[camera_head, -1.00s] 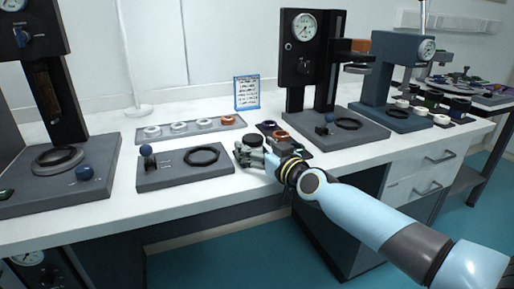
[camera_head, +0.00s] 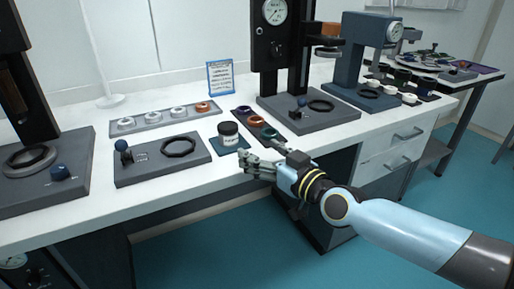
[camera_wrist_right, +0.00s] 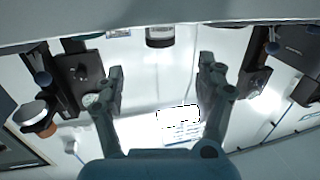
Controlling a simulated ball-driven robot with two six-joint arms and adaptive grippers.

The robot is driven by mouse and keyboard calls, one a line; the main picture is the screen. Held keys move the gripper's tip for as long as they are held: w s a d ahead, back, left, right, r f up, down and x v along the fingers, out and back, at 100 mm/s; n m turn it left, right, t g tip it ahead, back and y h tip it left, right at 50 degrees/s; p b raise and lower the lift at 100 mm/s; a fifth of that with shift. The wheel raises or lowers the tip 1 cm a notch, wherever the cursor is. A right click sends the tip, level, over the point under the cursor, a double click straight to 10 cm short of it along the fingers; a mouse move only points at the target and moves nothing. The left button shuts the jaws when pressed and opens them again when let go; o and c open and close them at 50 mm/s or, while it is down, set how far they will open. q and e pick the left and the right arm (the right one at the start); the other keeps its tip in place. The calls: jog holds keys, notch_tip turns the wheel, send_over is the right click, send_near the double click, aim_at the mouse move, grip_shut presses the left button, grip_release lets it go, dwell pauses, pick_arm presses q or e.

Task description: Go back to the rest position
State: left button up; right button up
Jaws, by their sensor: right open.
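My right gripper (camera_head: 262,164) is open and empty at the front edge of the white bench (camera_head: 195,182). In the right wrist view its two fingers (camera_wrist_right: 160,85) stand wide apart with nothing between them. A dark jar (camera_head: 228,133) with a white label stands upright on a small dark teal mat (camera_head: 232,146), just behind and left of the gripper, apart from it. A dark jar (camera_wrist_right: 160,36) also shows beyond the fingertips in the right wrist view. My left gripper is not in view.
A grey base with a black ring (camera_head: 178,147) lies left of the jar. Behind are a tray with white and orange rings (camera_head: 166,117), a coloured ring strip (camera_head: 257,122), a sign (camera_head: 221,78) and a black press (camera_head: 267,60). Floor (camera_head: 215,240) is free in front.

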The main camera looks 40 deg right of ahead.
dwell(0.4)
